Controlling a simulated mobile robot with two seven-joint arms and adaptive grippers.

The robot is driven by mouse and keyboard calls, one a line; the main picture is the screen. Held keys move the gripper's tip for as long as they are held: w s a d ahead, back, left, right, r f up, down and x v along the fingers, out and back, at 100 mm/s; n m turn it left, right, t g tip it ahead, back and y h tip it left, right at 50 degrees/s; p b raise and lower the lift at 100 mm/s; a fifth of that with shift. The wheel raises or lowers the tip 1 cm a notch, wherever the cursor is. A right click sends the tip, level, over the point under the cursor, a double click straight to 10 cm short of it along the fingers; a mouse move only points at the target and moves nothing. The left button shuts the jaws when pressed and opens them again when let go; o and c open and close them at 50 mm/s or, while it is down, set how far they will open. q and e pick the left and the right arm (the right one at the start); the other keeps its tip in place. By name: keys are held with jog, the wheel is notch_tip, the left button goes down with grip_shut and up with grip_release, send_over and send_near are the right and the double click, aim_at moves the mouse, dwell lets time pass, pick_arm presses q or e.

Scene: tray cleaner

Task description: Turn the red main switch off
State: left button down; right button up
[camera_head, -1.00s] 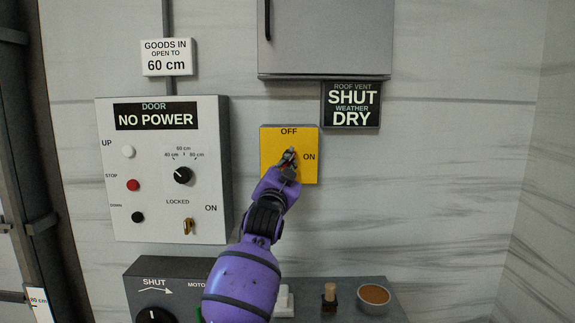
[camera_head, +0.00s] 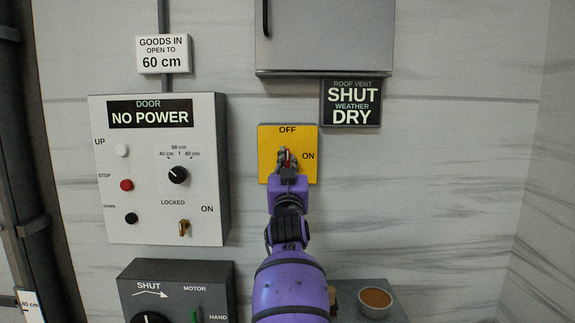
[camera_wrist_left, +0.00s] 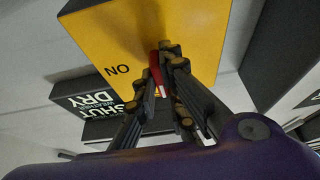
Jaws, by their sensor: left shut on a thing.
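The red main switch handle (camera_head: 287,156) sits on a yellow plate (camera_head: 269,170) marked OFF at the top and ON at the right. In the head view the handle looks roughly upright, below the word OFF. My left gripper (camera_head: 287,159) is shut on the handle and hides part of it. The left wrist view shows the red handle (camera_wrist_left: 156,72) at the fingertips of my left gripper (camera_wrist_left: 172,58), in front of the yellow plate (camera_wrist_left: 120,38). My right gripper is not in view.
A white door panel (camera_head: 150,160) reading NO POWER is at the left. Below are a grey motor box (camera_head: 177,285) and a shelf holding a bowl (camera_head: 375,302).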

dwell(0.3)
pick_arm(q)
jog(key=c, duration=1.8)
grip_release()
jog(key=shift+c, duration=0.2)
notch_tip(320, 180, up, 10)
